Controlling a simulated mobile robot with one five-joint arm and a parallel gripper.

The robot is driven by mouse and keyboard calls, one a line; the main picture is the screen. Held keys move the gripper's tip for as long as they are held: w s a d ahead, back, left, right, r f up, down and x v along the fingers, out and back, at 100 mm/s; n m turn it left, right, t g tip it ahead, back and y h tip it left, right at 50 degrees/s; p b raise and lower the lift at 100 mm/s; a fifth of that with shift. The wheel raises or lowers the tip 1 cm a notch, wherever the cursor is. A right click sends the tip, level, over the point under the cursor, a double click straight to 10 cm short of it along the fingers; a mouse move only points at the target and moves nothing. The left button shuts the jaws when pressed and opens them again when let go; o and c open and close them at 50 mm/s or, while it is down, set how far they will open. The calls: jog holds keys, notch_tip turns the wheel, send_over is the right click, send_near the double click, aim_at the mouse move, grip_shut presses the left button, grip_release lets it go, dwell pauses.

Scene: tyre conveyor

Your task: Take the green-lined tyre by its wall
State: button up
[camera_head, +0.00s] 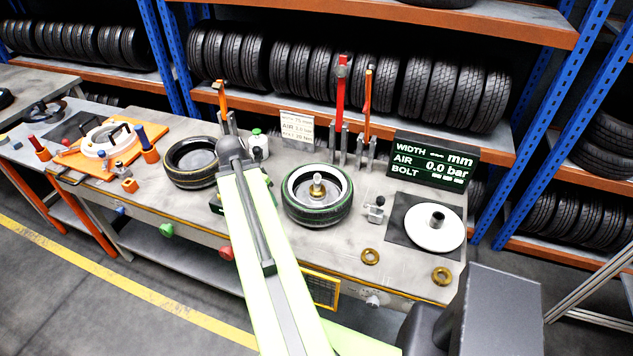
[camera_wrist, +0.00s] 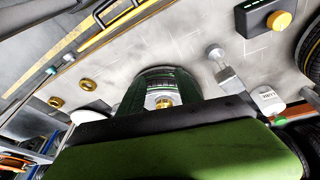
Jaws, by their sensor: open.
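The green-lined tyre (camera_head: 318,210) lies flat on the bench right of my arm in the head view, with a green line round its sidewall. A brass-coloured hub piece (camera_head: 317,187) stands in its pale centre. The gripper is open and not on the tyre.
A yellow-lined tyre (camera_head: 190,178) lies to the left. A white bottle (camera_head: 260,150) stands between the tyres. A small clamp (camera_head: 376,212) and a white disc (camera_head: 436,238) are on the right. Upright tools and a display (camera_head: 432,163) stand behind. Brass rings (camera_head: 370,257) lie near the front edge.

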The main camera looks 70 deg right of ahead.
jog(key=s+d+r+m+g+p, duration=0.1)
jog(key=s+d+r+m, duration=0.1)
jog(key=s+d+m, duration=0.3)
jog(key=s+d+r+m+p, duration=0.1)
jog(key=s+d+r, duration=0.15)
jog(key=s, duration=0.55)
jog(key=b, duration=1.2)
send_near(330, 207)
jog(key=x, duration=0.7)
jog(key=shift+w+a+f, duration=0.1)
jog(key=shift+w+a, duration=0.15)
jog(key=shift+a, duration=0.05)
jog(key=shift+s+f, duration=0.1)
jog(key=b+x, duration=0.4)
jog(key=x, duration=0.1)
jog(key=shift+s+d+b, duration=0.1)
jog(key=shift+d+b, duration=0.2)
jog(key=shift+b, duration=0.1)
jog(key=shift+c, duration=0.4)
grip_shut()
